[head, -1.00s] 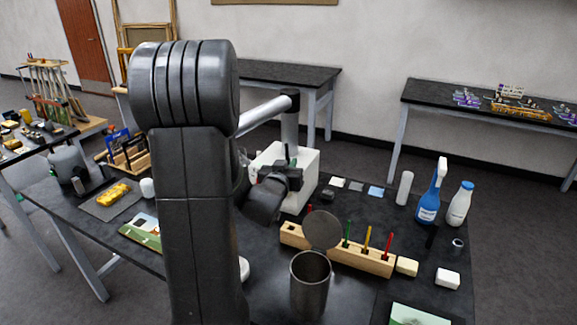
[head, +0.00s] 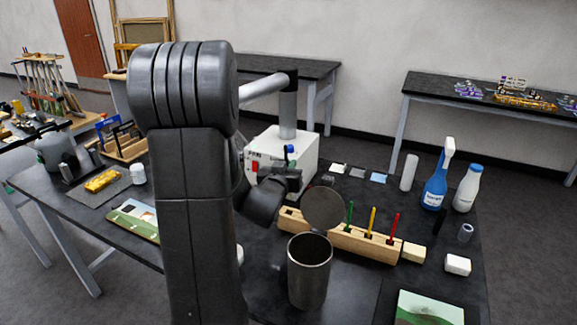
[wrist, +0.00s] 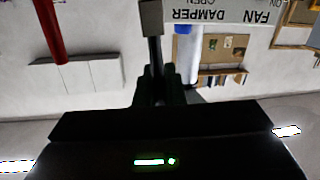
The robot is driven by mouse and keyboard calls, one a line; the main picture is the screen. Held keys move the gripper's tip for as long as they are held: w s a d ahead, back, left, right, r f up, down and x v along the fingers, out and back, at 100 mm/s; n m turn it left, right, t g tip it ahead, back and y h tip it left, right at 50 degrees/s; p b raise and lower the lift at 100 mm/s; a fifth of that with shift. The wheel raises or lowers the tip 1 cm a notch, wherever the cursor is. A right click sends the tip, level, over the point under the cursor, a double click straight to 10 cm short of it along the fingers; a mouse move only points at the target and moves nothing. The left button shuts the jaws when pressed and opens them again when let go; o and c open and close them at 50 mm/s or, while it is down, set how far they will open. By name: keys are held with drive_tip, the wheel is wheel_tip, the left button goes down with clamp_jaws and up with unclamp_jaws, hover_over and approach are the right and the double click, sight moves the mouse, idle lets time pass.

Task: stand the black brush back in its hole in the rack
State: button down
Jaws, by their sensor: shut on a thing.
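The rack is a pale wooden block (head: 380,250) on the dark table, with green (head: 349,214), yellow (head: 372,221) and red (head: 394,227) brushes standing in it. Its left part is partly hidden by a grey disc. My gripper (head: 288,178) is above and behind the rack's left end, in front of the white box. In the wrist view my gripper (wrist: 158,97) is shut on a thin black shaft, the black brush (wrist: 154,55), with a grey block-like end. Its far end shows upward in that inverted-looking view. In the head view the brush is hard to tell from the dark fingers.
A steel cup (head: 309,278) stands before the rack, with the grey disc (head: 322,208) above it. The white box (head: 300,148) with red and blue knobs stands behind my gripper.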

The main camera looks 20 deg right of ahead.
wheel_tip(320, 180, down, 5)
drive_tip(key=b, duration=0.3)
wheel_tip(320, 180, down, 3)
drive_tip(key=b, duration=0.3)
drive_tip(key=shift+r, duration=0.15)
drive_tip(key=c, duration=1.5)
unclamp_jaws()
drive_tip(key=shift+o, duration=0.2)
drive_tip(key=b+v, duration=0.1)
drive_tip(key=v, duration=1.2)
drive_tip(key=shift+s+a+b, duration=0.25)
drive_tip(key=shift+s+b, duration=0.05)
